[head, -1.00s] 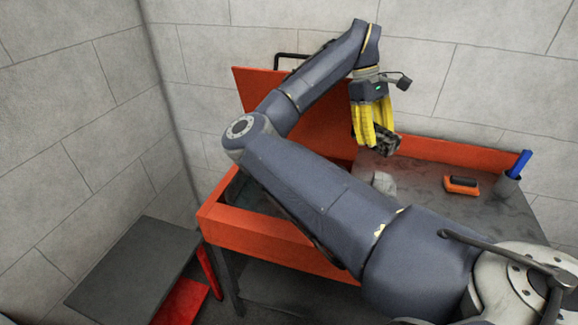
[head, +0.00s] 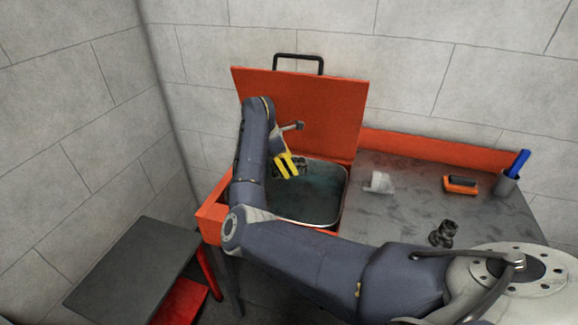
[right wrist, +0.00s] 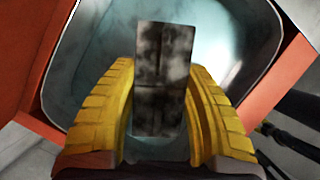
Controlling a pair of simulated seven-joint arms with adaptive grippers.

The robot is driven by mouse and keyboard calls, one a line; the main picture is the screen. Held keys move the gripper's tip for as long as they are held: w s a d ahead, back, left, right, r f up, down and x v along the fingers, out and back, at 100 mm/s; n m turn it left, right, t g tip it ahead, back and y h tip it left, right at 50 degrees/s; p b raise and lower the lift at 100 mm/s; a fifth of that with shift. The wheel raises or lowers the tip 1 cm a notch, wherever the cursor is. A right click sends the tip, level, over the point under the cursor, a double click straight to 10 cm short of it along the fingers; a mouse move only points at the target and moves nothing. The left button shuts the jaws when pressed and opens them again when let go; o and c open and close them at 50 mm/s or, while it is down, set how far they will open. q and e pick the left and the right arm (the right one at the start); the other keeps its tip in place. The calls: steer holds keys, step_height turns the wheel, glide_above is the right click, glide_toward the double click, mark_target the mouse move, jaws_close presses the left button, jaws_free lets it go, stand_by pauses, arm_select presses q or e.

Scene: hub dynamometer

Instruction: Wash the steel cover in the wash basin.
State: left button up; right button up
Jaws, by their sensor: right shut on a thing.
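My right gripper (head: 288,166), with yellow fingers, is over the back left part of the wash basin (head: 313,222). It is shut on the steel cover (right wrist: 165,60), a grey rectangular piece mottled with dark grime. In the right wrist view the cover stands out between the two yellow fingers, with the pale teal basin interior behind it. In the head view the cover shows only as a small dark piece by the fingers. I cannot tell whether it touches the water. My left gripper is not in view.
The orange lid (head: 310,110) stands open behind the basin. The grey worktop (head: 410,205) at right carries a pale grey part (head: 379,182), an orange and black brush (head: 461,184), a cup (head: 507,183) with a blue item, and a dark fitting (head: 443,233).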

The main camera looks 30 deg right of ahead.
steer(key=shift+f, duration=6.85)
steer(key=shift+f, duration=0.1)
steer(key=shift+r, duration=6.5)
